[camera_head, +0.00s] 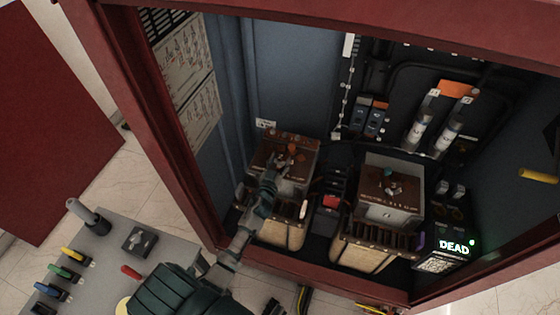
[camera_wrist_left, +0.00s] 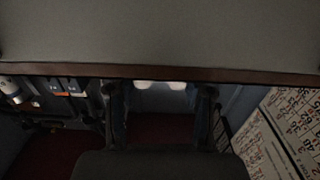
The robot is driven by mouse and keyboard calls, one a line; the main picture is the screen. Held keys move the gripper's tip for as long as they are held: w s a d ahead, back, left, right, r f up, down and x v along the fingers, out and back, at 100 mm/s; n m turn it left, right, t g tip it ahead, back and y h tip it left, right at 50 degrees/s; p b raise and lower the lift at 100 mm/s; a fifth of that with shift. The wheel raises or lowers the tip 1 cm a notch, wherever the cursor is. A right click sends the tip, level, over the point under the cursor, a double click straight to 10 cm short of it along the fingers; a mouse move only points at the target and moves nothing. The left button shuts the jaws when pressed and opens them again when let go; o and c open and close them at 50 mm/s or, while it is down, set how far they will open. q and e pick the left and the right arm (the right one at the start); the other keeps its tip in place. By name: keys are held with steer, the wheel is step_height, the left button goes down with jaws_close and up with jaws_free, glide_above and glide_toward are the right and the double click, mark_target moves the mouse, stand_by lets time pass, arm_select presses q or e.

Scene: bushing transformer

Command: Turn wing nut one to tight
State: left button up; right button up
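A blue-grey cabinet with a dark red frame (camera_head: 190,185) holds two box-shaped units with brown tops. The left unit (camera_head: 282,234) has a small orange-brown fitting (camera_head: 292,148) on its top. The right unit (camera_head: 375,213) has a small greenish fitting (camera_head: 390,188), possibly a wing nut, on its top. I cannot tell which is wing nut one. My left gripper (camera_head: 272,165) is over the left unit's top, beside its fitting, partly hiding it. In the left wrist view its two fingers (camera_wrist_left: 159,100) are spread apart, with no nut visible between them. My right gripper is not in view.
A grey panel (camera_head: 105,250) with a lever and coloured handles stands at the lower left. Two tubular fuses (camera_head: 435,125) are at the cabinet's back. A lit DEAD sign (camera_head: 454,247) is at the right. Printed sheets (camera_head: 188,80) cover the left inner wall.

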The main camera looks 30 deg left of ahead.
arm_select(q)
steer(key=shift+o, duration=1.3)
steer(key=v, duration=1.2)
steer(key=shift+a, duration=0.1)
